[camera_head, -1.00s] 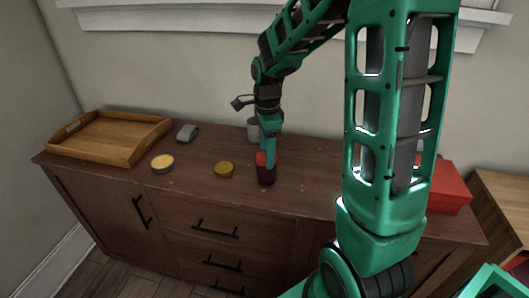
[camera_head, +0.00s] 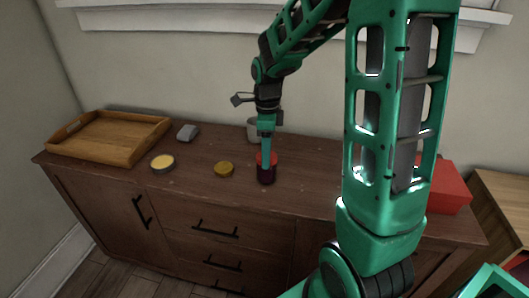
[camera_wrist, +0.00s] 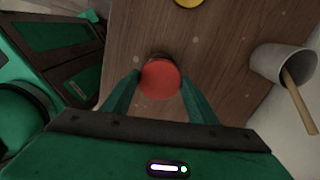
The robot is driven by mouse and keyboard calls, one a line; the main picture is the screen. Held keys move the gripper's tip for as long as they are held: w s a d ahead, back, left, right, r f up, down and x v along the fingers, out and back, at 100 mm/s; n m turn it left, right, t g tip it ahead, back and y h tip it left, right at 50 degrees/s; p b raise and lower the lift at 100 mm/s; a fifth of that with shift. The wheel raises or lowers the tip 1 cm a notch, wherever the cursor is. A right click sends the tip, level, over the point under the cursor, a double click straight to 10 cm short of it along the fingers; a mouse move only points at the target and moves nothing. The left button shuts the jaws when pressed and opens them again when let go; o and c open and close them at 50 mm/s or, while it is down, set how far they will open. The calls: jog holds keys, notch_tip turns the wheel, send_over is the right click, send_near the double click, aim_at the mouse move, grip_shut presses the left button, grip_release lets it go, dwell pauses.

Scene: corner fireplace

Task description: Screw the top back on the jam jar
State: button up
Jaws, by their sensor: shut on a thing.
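The jam jar (camera_head: 266,176) is dark and stands upright on the wooden cabinet top, near its front edge. Its red top (camera_head: 273,158) is on the jar's mouth; how far it is threaded cannot be told. My gripper (camera_head: 266,156) points down from above and is shut on the red top. In the wrist view the top (camera_wrist: 160,80) is a red disc between the two green fingers, hiding most of the jar below.
A yellow-topped round tin (camera_head: 162,162) and a gold round lid or tin (camera_head: 224,169) lie left of the jar. A grey cup (camera_head: 252,130), holding a wooden stick (camera_wrist: 298,105), stands behind.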

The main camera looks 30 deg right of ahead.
jog(key=shift+m, duration=1.3)
jog(key=shift+m, duration=1.5)
jog(key=o, duration=1.2)
jog(key=shift+o, duration=0.7)
jog(key=shift+o, duration=1.1)
